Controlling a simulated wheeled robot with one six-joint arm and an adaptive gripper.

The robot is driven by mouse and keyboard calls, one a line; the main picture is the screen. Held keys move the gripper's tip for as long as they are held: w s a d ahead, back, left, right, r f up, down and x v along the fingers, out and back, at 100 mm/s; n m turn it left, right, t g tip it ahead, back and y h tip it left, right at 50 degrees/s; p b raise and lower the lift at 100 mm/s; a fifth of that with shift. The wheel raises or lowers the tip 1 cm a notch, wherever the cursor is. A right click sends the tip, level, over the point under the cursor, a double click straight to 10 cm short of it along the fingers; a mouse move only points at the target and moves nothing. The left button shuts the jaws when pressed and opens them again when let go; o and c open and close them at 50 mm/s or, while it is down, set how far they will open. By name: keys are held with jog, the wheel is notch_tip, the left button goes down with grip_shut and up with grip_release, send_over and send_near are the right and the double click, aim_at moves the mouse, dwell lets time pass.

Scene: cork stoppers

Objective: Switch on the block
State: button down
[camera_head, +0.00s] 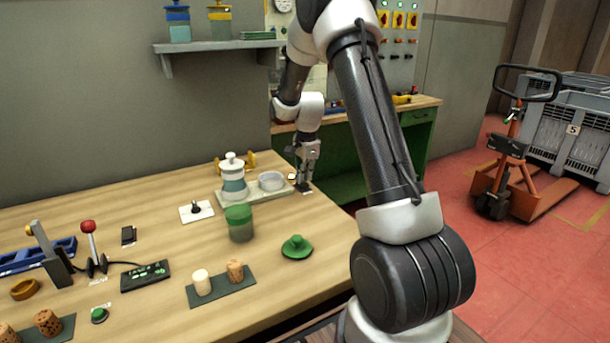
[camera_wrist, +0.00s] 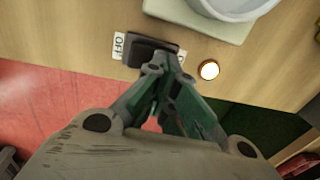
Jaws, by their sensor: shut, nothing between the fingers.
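A black rocker switch (camera_wrist: 152,52) sits on the wooden table near its edge in the wrist view, with an OFF label (camera_wrist: 118,46) at its left end. A second label at its right end is mostly hidden by a finger. My gripper (camera_wrist: 166,64) is shut and empty, its fingertips over the switch's right part; I cannot tell whether they touch it. A round lamp (camera_wrist: 209,69) right of the switch looks lit, pale yellow-white. In the head view my gripper (camera_head: 304,181) points down at the table's far right corner, beside a pale block (camera_head: 228,199).
The pale block carries a white-lidded jar (camera_head: 233,178) and a clear dish (camera_head: 271,181). A green jar (camera_head: 240,223), green saucer (camera_head: 296,248), corks on a dark mat (camera_head: 222,293) and a red-knobbed lever (camera_head: 89,232) stand nearer. Beyond the table edge is red floor.

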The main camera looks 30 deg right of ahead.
jog(key=shift+s, duration=0.95)
jog(key=shift+d+r, duration=0.1)
jog(key=shift+r, duration=0.45)
notch_tip(320, 180, up, 13)
jog(key=s, duration=0.2)
jog(key=shift+s, duration=0.35)
jog(key=shift+f, duration=0.15)
jog(key=shift+w+r+t, duration=0.25)
jog(key=shift+w+t, duration=0.15)
jog(key=shift+w, duration=0.25)
